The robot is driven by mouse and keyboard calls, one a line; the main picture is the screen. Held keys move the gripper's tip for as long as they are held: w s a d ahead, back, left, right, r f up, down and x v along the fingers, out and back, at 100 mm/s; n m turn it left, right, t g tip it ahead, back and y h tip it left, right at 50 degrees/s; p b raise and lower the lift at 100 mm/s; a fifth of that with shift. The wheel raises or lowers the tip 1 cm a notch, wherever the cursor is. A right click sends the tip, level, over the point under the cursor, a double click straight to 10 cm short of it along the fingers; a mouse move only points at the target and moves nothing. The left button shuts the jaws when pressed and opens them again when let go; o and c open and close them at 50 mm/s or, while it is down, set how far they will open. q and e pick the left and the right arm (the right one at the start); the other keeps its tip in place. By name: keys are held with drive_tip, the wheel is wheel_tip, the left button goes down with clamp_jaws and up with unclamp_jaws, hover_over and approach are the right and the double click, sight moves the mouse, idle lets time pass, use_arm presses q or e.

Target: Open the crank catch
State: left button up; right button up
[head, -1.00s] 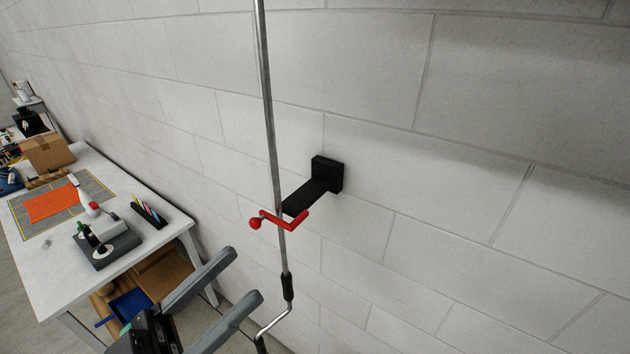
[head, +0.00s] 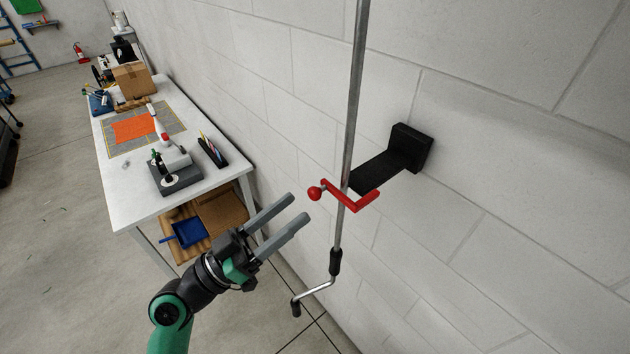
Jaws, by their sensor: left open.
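The red crank catch (head: 352,197) sits at the end of a black wall bracket (head: 393,164). It lies across the metal crank rod (head: 353,110), and its round red knob (head: 314,193) points left. The rod hangs down to a black sleeve and a bent crank handle (head: 316,288) with a dark grip. My left gripper (head: 300,208) is open and empty. Its two grey fingers point up and right, a little left of and below the red knob, apart from it in the picture. My right gripper is out of view.
A white workbench (head: 128,190) stands along the wall at the left. It carries a grey device (head: 175,174), a pen holder (head: 212,152), an orange sheet (head: 134,127) and a cardboard box (head: 131,79).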

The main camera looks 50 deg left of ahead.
sight(310, 192)
use_arm(q)
drive_tip(key=p+x, duration=0.1)
drive_tip(key=x, duration=0.4)
drive_tip(key=shift+r+p, duration=0.15)
drive_tip(key=shift+p, duration=0.25)
drive_tip(key=shift+w+d, duration=0.1)
drive_tip(key=shift+w, duration=0.4)
clamp_jaws()
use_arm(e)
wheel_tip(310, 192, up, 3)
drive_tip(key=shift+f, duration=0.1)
